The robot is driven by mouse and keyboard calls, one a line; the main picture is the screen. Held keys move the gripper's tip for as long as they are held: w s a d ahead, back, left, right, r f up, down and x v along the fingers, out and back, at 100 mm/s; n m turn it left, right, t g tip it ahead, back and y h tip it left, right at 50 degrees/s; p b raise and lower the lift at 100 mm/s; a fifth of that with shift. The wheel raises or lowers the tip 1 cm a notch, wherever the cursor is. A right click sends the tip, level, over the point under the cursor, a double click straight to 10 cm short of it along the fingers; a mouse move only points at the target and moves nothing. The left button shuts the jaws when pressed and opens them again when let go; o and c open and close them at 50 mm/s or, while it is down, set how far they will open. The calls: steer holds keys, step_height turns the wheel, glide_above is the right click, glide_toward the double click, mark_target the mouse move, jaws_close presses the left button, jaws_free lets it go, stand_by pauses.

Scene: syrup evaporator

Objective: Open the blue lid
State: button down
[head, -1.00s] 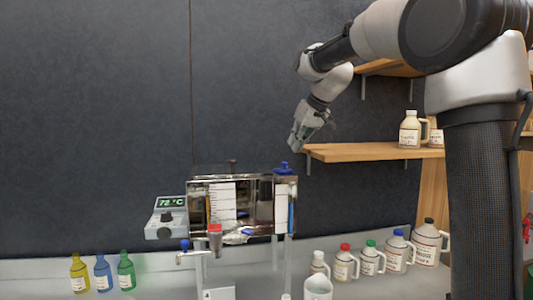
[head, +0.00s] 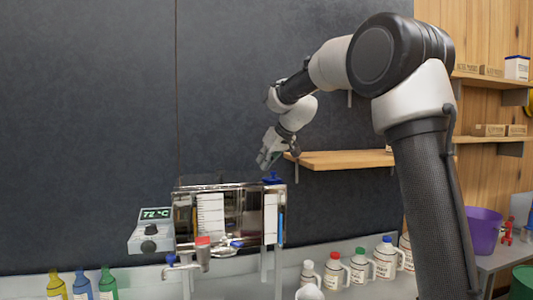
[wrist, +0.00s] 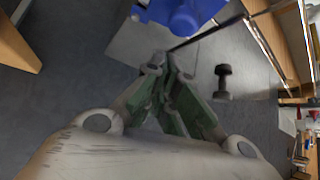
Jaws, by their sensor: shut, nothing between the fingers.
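The blue lid (head: 272,179) sits on top of the right end of the shiny metal evaporator (head: 232,187). In the wrist view, the blue lid (wrist: 190,14) shows at the top edge, partly cut off by the frame. My gripper (head: 264,164) is just above the blue lid and slightly left of it in the head view, pointing down. Its fingers (wrist: 168,62) are together in the wrist view, with nothing between them. I cannot tell from these views whether a fingertip touches the lid.
A display box (head: 152,229) is at the evaporator's left end, and a red-handled tap (head: 203,248) is on its front. A wooden shelf (head: 345,159) is right of my gripper. Jugs (head: 334,273) and coloured bottles (head: 82,287) stand below. A dark knob (wrist: 222,80) shows in the wrist view.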

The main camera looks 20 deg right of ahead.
steer(key=shift+s+d+r, duration=0.15)
steer(key=shift+s+d, duration=0.2)
steer(key=shift+s, duration=0.4)
steer(key=shift+s+f, duration=0.15)
steer(key=shift+f, duration=0.05)
steer(key=shift+s+d, duration=0.15)
steer(key=shift+s, duration=0.15)
